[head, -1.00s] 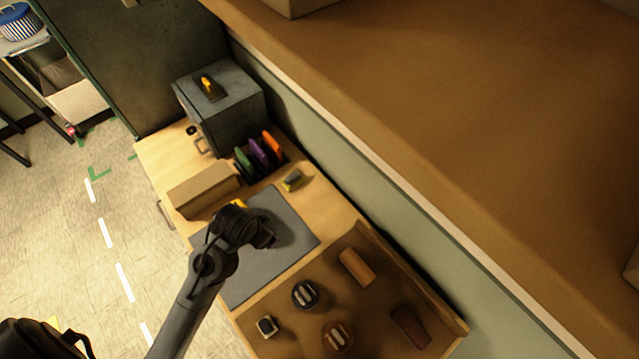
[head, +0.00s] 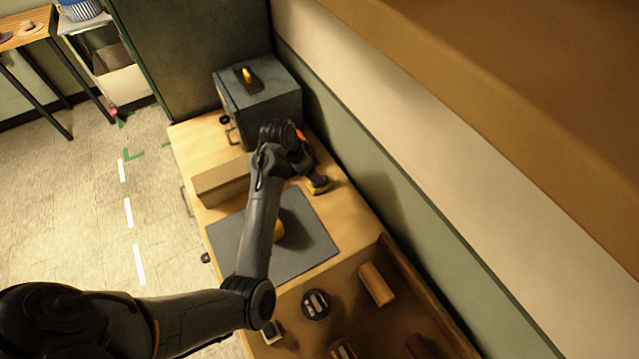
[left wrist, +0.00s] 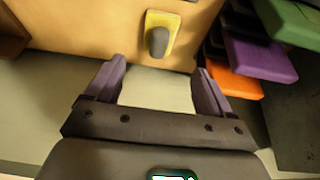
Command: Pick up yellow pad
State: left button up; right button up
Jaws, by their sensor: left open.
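My left gripper (left wrist: 157,88) is open and empty in the left wrist view, with its two fingers apart. A yellow item with a grey piece on top (left wrist: 163,20) lies on the wooden table beyond the fingertips, not between them. In the head view this item (head: 319,186) shows just below my left wrist, which hides most of the gripper. Another yellow thing (head: 279,230) lies on the grey mat (head: 305,245), partly hidden by my arm. I cannot tell for sure which is the yellow pad. My right gripper is not in view.
Orange (left wrist: 232,82), purple (left wrist: 262,55) and green (left wrist: 295,22) pads stand close to the right finger. A grey cabinet (head: 275,100), a cardboard-coloured box (head: 220,182) and a wooden tray (head: 375,325) with several items surround the mat. The wall edges the table's right side.

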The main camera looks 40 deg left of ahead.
aim_at(327, 184)
pick_arm(q)
jog(key=x, duration=0.3)
jog(key=shift+f, duration=0.3)
jog(key=p+x, duration=0.1)
jog(key=x, duration=0.3)
jog(key=shift+d+p, duration=0.15)
jog(key=shift+p, duration=0.15)
jog(key=shift+w+d+f, duration=0.1)
jog(key=shift+w+f, duration=0.15)
jog(key=shift+f, duration=0.35)
jog(key=c, duration=1.2)
jog(key=shift+r, duration=0.15)
